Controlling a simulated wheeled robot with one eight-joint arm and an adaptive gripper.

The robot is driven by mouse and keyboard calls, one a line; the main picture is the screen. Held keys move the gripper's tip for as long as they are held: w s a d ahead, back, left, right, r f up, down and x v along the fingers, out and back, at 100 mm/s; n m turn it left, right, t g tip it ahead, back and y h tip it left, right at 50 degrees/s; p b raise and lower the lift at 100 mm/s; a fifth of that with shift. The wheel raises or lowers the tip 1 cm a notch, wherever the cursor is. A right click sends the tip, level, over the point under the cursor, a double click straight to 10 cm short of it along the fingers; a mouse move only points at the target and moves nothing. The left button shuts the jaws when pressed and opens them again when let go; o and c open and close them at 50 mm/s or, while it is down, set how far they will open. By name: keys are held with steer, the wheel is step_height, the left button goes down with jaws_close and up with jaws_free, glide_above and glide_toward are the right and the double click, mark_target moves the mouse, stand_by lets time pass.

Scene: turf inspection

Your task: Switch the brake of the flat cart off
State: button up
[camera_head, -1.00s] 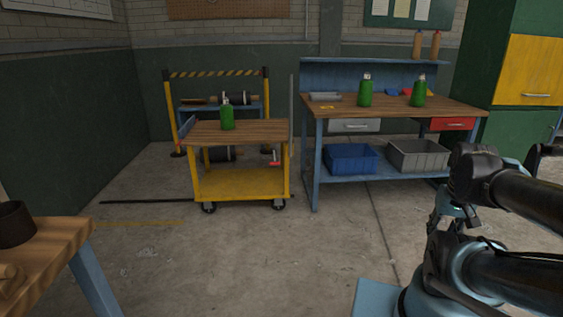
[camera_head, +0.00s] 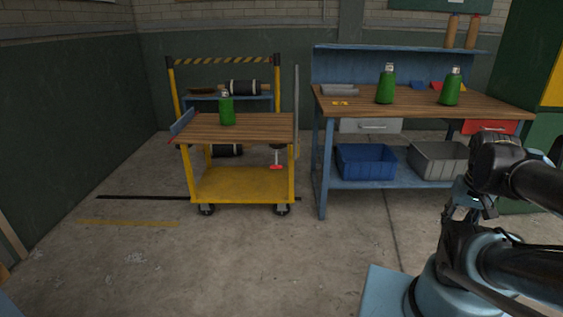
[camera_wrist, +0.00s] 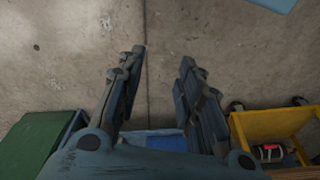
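The flat cart (camera_head: 242,185) is yellow with a wooden top and stands on dark casters left of the middle in the head view. A red-ended lever (camera_head: 276,166), which looks like the brake, shows under its top at the right side. Its exact setting is too small to tell. A green bottle (camera_head: 227,110) stands on the cart top. The cart also shows at the right of the wrist view (camera_wrist: 270,124). My gripper (camera_wrist: 162,64) is open and empty over bare floor, well away from the cart.
A workbench (camera_head: 322,165) stands right of the cart with green bottles, a blue bin (camera_head: 365,160) and a grey bin (camera_head: 436,163). A striped barrier rack (camera_head: 222,61) stands behind the cart. The floor (camera_head: 270,265) in front is clear.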

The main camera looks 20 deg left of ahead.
steer(key=shift+w+a, duration=0.2)
steer(key=shift+w, duration=0.35)
